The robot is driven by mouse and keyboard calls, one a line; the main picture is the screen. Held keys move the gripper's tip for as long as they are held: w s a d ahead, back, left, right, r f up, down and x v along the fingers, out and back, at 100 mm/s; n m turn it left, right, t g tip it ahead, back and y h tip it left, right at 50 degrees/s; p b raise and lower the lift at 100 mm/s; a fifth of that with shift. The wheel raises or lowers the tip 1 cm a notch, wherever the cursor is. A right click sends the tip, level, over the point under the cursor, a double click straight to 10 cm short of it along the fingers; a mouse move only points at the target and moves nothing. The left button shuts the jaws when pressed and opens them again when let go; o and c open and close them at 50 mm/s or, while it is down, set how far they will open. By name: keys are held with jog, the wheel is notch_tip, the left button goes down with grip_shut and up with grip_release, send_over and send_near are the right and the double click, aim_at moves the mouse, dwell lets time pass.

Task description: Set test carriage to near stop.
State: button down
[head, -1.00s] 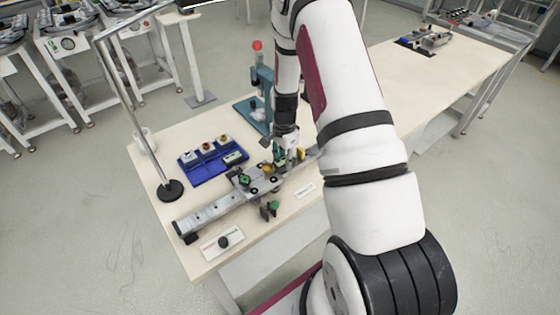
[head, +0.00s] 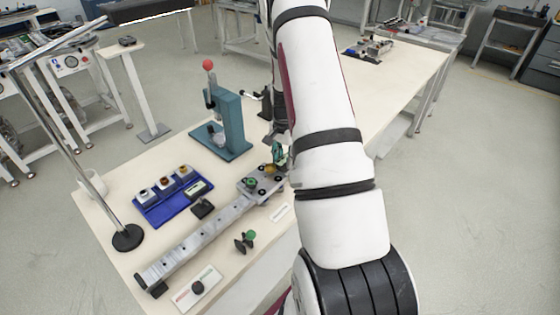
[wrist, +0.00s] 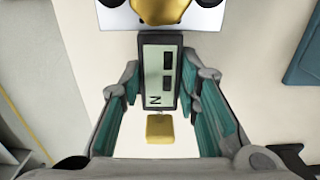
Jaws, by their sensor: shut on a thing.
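The test carriage (head: 256,190), a grey plate with a green knob and a gold knob, sits on the long metal rail (head: 200,238), toward the rail's far right end. My gripper (head: 278,155) is at its far right side, partly hidden by my arm. In the wrist view the teal-padded fingers (wrist: 162,95) are shut either side of a black box with a pale display marked N (wrist: 158,72). The carriage's gold knob (wrist: 165,10) shows just beyond the box. A yellow block (wrist: 173,128) shows between the fingers. The rail's far end and any stop there are hidden.
A blue tray (head: 150,211) with several parts lies left of the rail. A teal press (head: 233,125) stands behind. A lamp stand (head: 127,237) is at the left edge. A green-knobbed piece (head: 245,240) and a labelled plate (head: 197,288) lie in front.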

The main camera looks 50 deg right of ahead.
jog(key=shift+d, duration=0.3)
jog(key=c, duration=1.2)
grip_release()
jog(key=shift+d, duration=0.1)
jog(key=shift+r, duration=0.15)
jog(key=shift+r, duration=0.3)
notch_tip(320, 180, up, 11)
